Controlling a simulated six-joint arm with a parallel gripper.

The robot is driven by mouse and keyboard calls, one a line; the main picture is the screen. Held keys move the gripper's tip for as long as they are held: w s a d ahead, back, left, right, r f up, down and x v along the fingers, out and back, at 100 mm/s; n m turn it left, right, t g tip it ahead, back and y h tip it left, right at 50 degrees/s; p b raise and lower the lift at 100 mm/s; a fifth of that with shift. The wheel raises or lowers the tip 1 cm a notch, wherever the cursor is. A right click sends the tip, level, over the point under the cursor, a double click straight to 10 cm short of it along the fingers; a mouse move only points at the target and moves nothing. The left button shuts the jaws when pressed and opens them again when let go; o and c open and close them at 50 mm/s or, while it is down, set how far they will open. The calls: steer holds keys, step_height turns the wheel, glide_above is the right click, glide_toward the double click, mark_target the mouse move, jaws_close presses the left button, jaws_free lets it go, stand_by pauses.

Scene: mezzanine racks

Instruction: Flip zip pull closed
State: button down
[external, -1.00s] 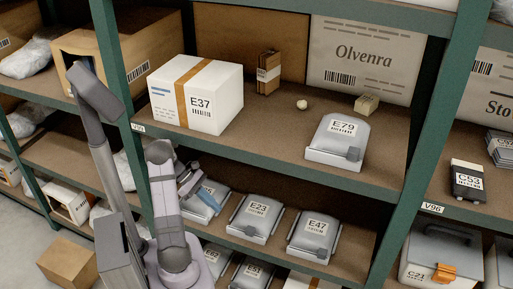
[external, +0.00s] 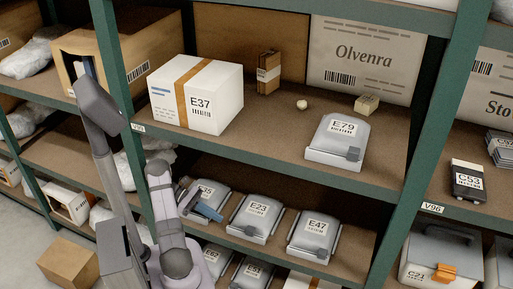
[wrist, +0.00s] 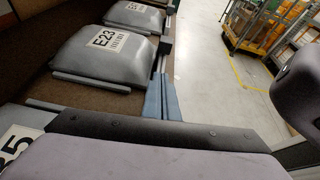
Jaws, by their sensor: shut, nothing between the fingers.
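My gripper (external: 210,213) is in front of the lower shelf, its blue fingers (wrist: 163,100) together and empty. It is at the front of the leftmost grey case (external: 207,192), whose label is partly covered in the external view. Its label, ending in 5, shows at the wrist view's lower left (wrist: 17,145). The grey case E23 (external: 255,214) is just to the right; it also shows in the wrist view (wrist: 105,45). A dark tab (wrist: 166,47) sits at its front edge. I cannot make out a zip pull, or whether my fingers touch the leftmost case.
Case E47 (external: 315,233) stands right of E23. Case E79 (external: 341,138) and the white box E37 (external: 197,96) are on the shelf above, whose edge overhangs. A green upright (external: 124,85) is close to my arm. An open aisle (wrist: 215,90) lies beside the shelf.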

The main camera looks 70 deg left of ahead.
mark_target(247, 231)
steer(key=shift+m+t+h, duration=0.3)
steer(key=shift+m+h, duration=0.2)
steer(key=shift+m, duration=0.1)
steer(key=shift+d+r+p+x, duration=0.1)
steer(key=shift+r+p+x, duration=0.2)
steer(key=shift+x, duration=1.4)
steer(key=shift+d+r+p+x, duration=0.15)
steer(key=shift+r+x, duration=0.25)
steer(key=shift+x, duration=1.25)
steer(key=shift+d+r+p+x, duration=0.1)
steer(key=shift+r+p+x, duration=0.2)
steer(key=shift+x, duration=1.4)
steer(key=shift+w, duration=0.1)
steer(key=shift+w+r, duration=0.1)
steer(key=w+d+p, duration=0.1)
steer(key=w+d, duration=0.2)
steer(key=shift+s+a, duration=0.1)
steer(key=p+v, duration=0.1)
steer(key=v, duration=0.9)
